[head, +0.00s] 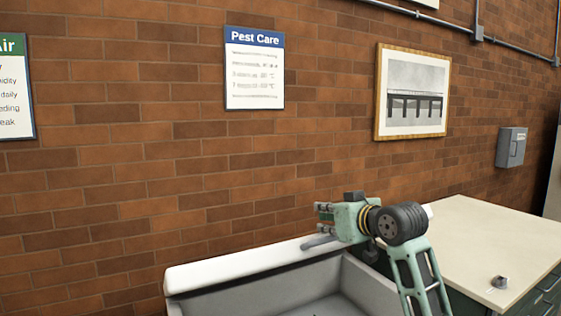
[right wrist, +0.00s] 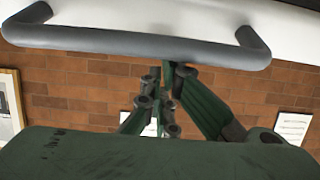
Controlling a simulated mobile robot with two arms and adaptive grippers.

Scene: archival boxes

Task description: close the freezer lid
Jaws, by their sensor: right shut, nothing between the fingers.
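The chest freezer (head: 342,303) stands at the bottom of the head view, with its grey inside partly showing. Its white lid (head: 230,268) is raised at the back, near the brick wall. A grey bar handle (right wrist: 135,42) on the white lid crosses the top of the right wrist view; part of it shows in the head view (head: 318,241). My right gripper (head: 321,211) is above the lid's right end, its fingers pointing left. In the right wrist view its fingers (right wrist: 168,90) are shut and empty, close to the handle; I cannot tell whether they touch it. My left gripper is out of view.
A cream-topped cabinet (head: 475,240) with green drawers stands right of the freezer, with a small metal object (head: 499,282) on it. The brick wall behind carries a Pest Care sign (head: 254,70), a framed picture (head: 412,92) and a grey box (head: 511,147).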

